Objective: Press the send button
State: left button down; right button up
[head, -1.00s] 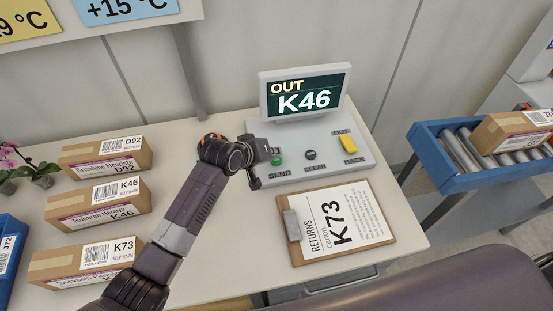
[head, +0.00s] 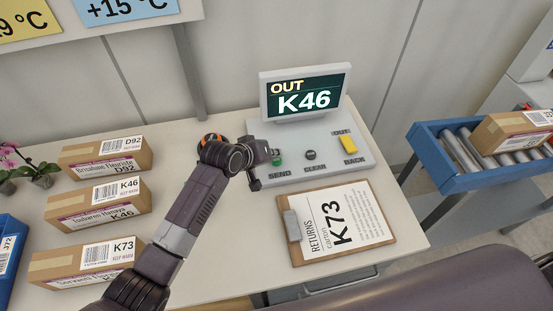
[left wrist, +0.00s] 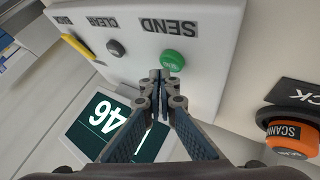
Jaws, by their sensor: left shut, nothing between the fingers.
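The green send button (head: 277,160) sits at the left of the grey console (head: 330,172), above the printed word SEND. My left gripper (head: 258,167) is shut and empty, just left of the button in the head view. In the left wrist view, the green button (left wrist: 172,60) shows just beyond the closed fingertips (left wrist: 160,76). I cannot tell whether they touch it. The screen (head: 305,92) on the console reads OUT K46. My right gripper is not in view.
A dark clear button (head: 310,155) and a yellow back switch (head: 348,144) share the console. A clipboard (head: 383,254) reading K73 lies in front. Several cartons (head: 97,206) stand left. An orange and black scanner (left wrist: 291,138) is close beside my gripper. A roller conveyor (head: 424,144) stands right.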

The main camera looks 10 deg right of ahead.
pick_arm(q)
jog(key=shift+f, duration=0.7)
dwell(0.6)
jog(key=shift+r+p, duration=0.85)
jog(key=shift+r, duration=0.1)
notch_tip(320, 180, up, 5)
jog(key=p, duration=0.5)
dwell(0.3)
dwell(0.5)
